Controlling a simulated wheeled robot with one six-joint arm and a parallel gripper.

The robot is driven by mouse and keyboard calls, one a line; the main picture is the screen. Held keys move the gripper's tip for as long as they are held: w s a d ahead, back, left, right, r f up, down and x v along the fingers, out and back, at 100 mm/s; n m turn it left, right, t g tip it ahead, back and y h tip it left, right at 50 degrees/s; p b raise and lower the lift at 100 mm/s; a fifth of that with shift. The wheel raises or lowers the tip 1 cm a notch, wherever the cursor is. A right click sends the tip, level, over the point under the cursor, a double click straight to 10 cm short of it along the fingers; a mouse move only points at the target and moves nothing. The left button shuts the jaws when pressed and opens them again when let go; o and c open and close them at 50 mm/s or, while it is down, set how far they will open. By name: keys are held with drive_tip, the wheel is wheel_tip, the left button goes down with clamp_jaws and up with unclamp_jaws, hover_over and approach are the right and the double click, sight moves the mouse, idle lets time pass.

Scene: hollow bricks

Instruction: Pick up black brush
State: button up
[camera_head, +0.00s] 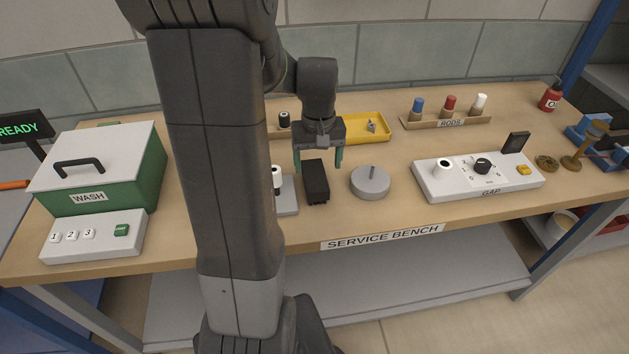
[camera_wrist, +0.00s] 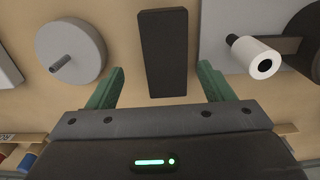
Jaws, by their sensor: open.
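A black oblong block (camera_head: 316,182), which I take for the black brush, lies on the wooden bench; no bristles can be made out. It also shows in the wrist view (camera_wrist: 163,52), top centre, its long side running away from the jaws. My gripper (camera_head: 318,162) is open and empty, with green fingers pointing down over the bench near the block's far end. In the wrist view the gripper's fingertips (camera_wrist: 162,70) stand apart on either side of the block's near end. I see no contact, and their height over it is hard to tell.
A grey disc with a peg (camera_head: 370,182) stands close right of the block. A grey plate (camera_head: 287,196) with a white roller (camera_wrist: 262,62) is close left. A yellow tray (camera_head: 374,140) and rod rack (camera_head: 446,123) lie behind. The green wash box (camera_head: 115,180) is left, the gap unit (camera_head: 478,181) right.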

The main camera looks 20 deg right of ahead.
sight(315, 174)
drive_tip(key=f, duration=0.4)
drive_tip(key=shift+w+a, duration=0.15)
drive_tip(key=shift+a, duration=0.2)
drive_tip(key=shift+f+p, duration=0.3)
drive_tip(key=shift+f, duration=0.4)
drive_tip(key=c, duration=1.1)
